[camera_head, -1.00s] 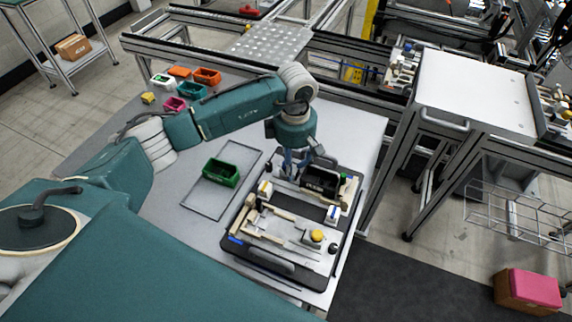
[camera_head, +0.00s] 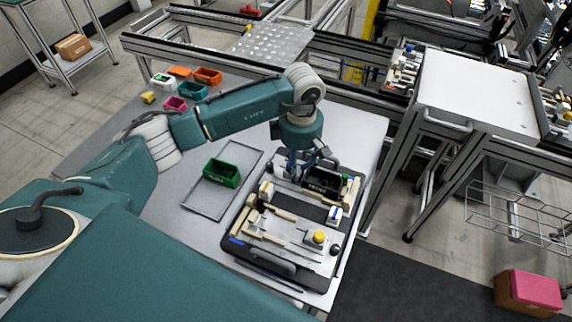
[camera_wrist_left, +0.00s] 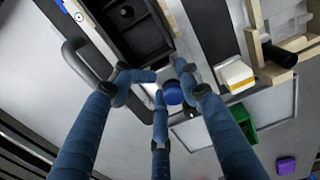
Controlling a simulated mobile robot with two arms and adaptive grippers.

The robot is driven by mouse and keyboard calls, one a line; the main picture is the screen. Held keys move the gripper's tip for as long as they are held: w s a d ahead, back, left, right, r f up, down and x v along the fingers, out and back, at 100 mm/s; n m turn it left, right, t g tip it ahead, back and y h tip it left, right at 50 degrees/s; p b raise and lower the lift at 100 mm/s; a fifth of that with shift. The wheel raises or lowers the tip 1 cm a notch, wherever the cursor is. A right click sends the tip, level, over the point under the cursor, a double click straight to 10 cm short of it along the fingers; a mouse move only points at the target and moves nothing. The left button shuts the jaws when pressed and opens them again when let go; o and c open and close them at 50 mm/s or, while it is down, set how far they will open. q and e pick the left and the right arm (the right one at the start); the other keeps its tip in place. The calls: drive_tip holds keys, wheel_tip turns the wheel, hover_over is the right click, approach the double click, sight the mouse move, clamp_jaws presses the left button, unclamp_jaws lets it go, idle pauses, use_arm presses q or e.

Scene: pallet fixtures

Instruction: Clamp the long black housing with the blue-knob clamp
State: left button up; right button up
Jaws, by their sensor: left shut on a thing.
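The long black housing (camera_head: 325,187) lies in the far part of the pallet fixture. In the left wrist view the housing (camera_wrist_left: 135,28) shows as a dark open box at the top. The blue knob (camera_wrist_left: 173,93) of the clamp is beside the housing's near end, between my left fingertips. My left gripper (camera_wrist_left: 163,88) has blue fingers closed around this knob. In the head view the left gripper (camera_head: 298,166) is at the far left of the housing, and its fingertips and the knob are hard to make out. The clamp's arm is mostly hidden by the fingers. My right gripper is not in view.
The pallet (camera_head: 236,254) also carries a yellow knob (camera_head: 319,236) and wooden-coloured blocks. A green bin (camera_head: 221,172) stands on a grey tray outline to its left. Small coloured bins (camera_head: 207,76) are at the table's far left. The table right of the pallet is narrow.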

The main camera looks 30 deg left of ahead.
use_arm(q)
drive_tip(key=shift+s+d+f, duration=0.45)
drive_tip(key=shift+s+d, duration=0.1)
drive_tip(key=shift+d, duration=0.15)
drive_tip(key=shift+o, duration=0.2)
drive_tip(key=shift+d, duration=0.25)
drive_tip(key=o, duration=0.6)
drive_tip(key=shift+d, duration=0.15)
drive_tip(key=shift+w+d, duration=0.1)
drive_tip(key=shift+d, duration=0.05)
drive_tip(key=shift+a, duration=0.2)
drive_tip(key=shift+r, duration=0.15)
